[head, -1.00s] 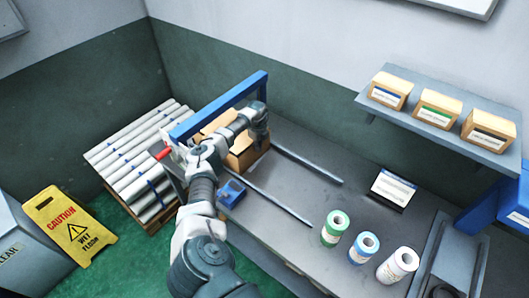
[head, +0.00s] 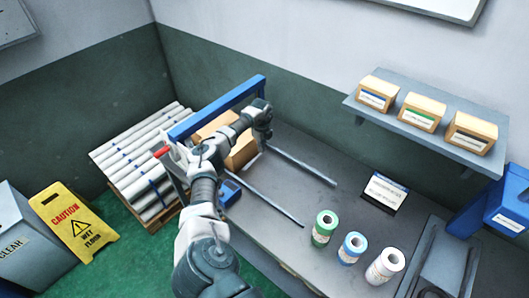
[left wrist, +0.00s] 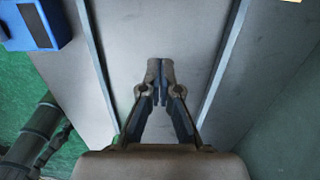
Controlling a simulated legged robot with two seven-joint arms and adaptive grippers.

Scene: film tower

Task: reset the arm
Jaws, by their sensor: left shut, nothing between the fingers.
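My left arm (head: 203,190) comes up from the bottom of the head view, bends at the elbow and reaches right over the grey bench (head: 290,160). My left gripper (head: 261,147) points down at the arm's end, beside a cardboard box (head: 243,155). In the left wrist view the gripper (left wrist: 160,100) is shut and empty, its fingertips together above bare bench between two metal rails. How high it is above the bench is hard to tell. My right gripper is not in view.
A blue-topped frame (head: 215,108) with a red handle (head: 161,152) stands by the arm. A small blue device (head: 229,192) lies near the bench edge. A shelf (head: 425,130) holds three boxes.

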